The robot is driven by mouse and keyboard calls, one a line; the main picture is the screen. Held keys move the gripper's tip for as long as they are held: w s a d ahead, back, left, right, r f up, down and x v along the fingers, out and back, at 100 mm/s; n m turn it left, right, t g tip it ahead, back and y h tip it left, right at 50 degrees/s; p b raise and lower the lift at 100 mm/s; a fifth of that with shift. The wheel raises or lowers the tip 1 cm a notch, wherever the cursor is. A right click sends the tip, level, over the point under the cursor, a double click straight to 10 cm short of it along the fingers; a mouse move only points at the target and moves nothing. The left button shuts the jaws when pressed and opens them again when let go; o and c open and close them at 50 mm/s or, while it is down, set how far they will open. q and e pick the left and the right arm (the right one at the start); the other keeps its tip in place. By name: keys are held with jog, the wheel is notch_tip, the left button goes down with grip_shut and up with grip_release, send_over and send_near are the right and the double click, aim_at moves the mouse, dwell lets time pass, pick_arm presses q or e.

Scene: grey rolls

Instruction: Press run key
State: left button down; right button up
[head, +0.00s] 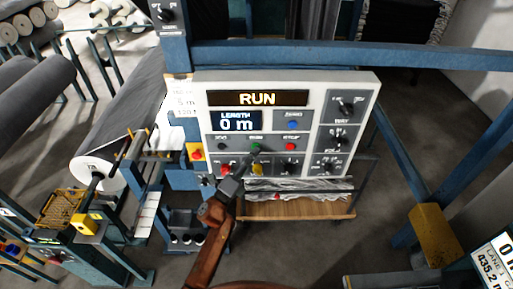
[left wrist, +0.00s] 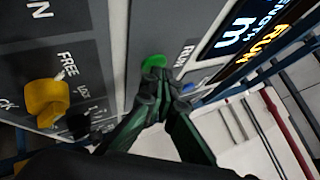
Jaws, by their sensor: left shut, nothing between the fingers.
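The control panel (head: 228,88) faces me in the head view, with a lit display reading RUN (head: 257,98) and a smaller one reading LENGTH 0 m (head: 236,121). The green run key (head: 256,148) is in the panel's middle row; it also shows in the left wrist view (left wrist: 153,62) beside the label RUN. My left gripper (head: 247,156) is shut and empty, its fingertips right at the green key's lower edge. In the left wrist view the closed fingertips (left wrist: 164,88) partly overlap the key. I cannot tell whether they touch it. My right gripper is not in view.
A red stop key (head: 291,147) sits right of the green key, and a blue key (head: 292,125) above that. A yellow knob (left wrist: 45,100) is close to the fingers.

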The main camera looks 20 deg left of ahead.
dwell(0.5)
pick_arm(q)
jog(key=shift+s, duration=0.2)
jog(key=shift+s+d, duration=0.2)
jog(key=shift+s, duration=0.35)
jog(key=s, duration=0.2)
jog(key=s+d, duration=0.1)
jog(key=s, duration=0.1)
jog(key=shift+s+d+p, duration=0.2)
jog(key=shift+s+p, duration=0.1)
jog(key=shift+s, duration=0.1)
dwell(0.5)
